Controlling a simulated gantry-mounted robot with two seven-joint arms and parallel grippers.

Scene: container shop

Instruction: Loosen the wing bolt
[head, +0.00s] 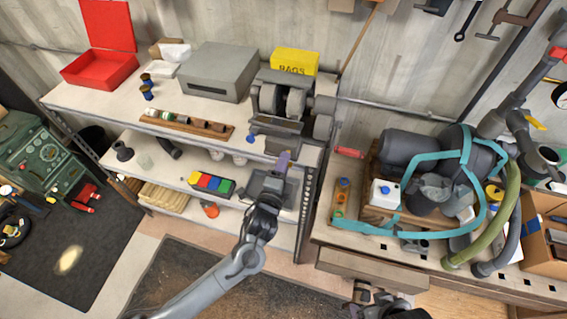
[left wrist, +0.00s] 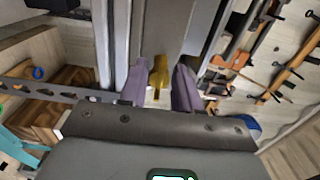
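A brass-yellow wing bolt (left wrist: 158,66) shows in the left wrist view against a grey metal part. The two purple fingers of my left gripper (left wrist: 160,84) stand on either side of it, with narrow gaps; contact cannot be made out. In the head view, my left gripper (head: 283,160) is at the front of the bench grinder (head: 292,100), by the shelf unit's right end. The bolt itself cannot be made out there. My right gripper (head: 366,294) is dark and partly cut off at the bottom of the head view; its fingers are unclear.
A grey box (head: 217,72), a red open case (head: 98,70) and a yellow BAGS box (head: 294,61) stand on the shelf top. A coloured block tray (head: 211,183) sits below. The right bench (head: 340,232) is crowded with a machine and teal straps (head: 467,150).

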